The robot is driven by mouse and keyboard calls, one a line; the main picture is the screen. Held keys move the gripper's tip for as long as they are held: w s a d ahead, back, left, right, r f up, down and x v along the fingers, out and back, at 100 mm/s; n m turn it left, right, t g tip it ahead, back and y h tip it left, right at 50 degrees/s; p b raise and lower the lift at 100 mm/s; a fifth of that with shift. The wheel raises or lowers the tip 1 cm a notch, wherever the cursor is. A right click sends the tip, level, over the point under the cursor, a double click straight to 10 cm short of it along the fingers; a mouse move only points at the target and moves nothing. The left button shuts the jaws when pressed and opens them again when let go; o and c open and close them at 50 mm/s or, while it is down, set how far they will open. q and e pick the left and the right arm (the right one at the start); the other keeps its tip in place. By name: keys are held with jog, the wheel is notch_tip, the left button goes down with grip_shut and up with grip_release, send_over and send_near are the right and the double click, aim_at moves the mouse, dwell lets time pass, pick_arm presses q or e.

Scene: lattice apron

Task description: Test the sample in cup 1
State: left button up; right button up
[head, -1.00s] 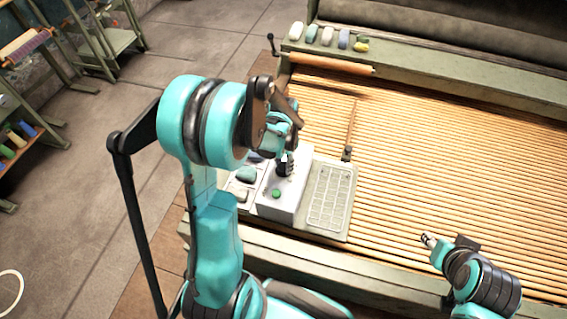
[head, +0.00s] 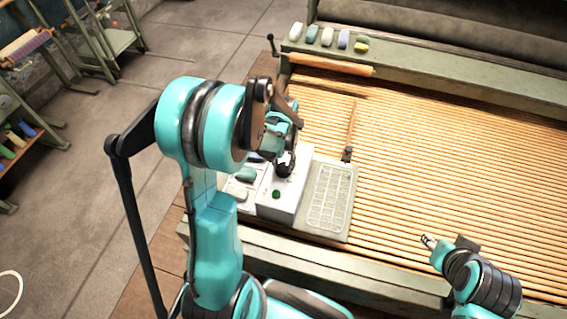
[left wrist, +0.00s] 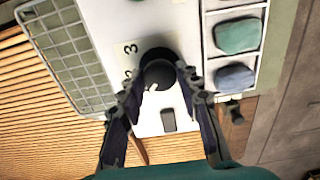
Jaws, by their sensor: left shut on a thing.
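A white box (head: 282,206) with a green button (head: 276,194) stands on the slatted surface's left end. In the left wrist view its white top (left wrist: 120,20) carries a black round knob (left wrist: 158,72), with the printed number 3 and another partly hidden mark beside it. A small dark rectangle lies on the top below the knob. My left gripper (head: 286,167) is shut on the knob, one finger on each side; its fingers also show in the left wrist view (left wrist: 158,84). My right gripper (head: 429,241) is away at the right, empty; its jaw opening is too small to tell. I cannot make out any numbered cup.
A pale gridded tray (head: 331,198) adjoins the box on the right. A compartment tray with teal (left wrist: 238,36) and grey-blue (left wrist: 235,77) lumps lies on the other side. Several coloured lumps (head: 326,37) sit on the back ledge. The slatted surface (head: 440,150) is mostly clear.

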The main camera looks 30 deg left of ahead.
aim_at(284, 166)
pick_arm(q)
jog(key=o, duration=1.2)
jog(key=shift+c, duration=0.2)
jog(key=shift+r, duration=0.1)
notch_tip(284, 166, up, 12)
jog(key=s+d+r+m+t, duration=0.2)
jog(key=s+d+r+t, duration=0.1)
jog(key=s+d+t, duration=0.4)
jog(key=s+d, duration=0.3)
jog(key=s, duration=0.1)
jog(key=shift+d+r+m, duration=0.25)
jog(key=shift+d+m, duration=0.15)
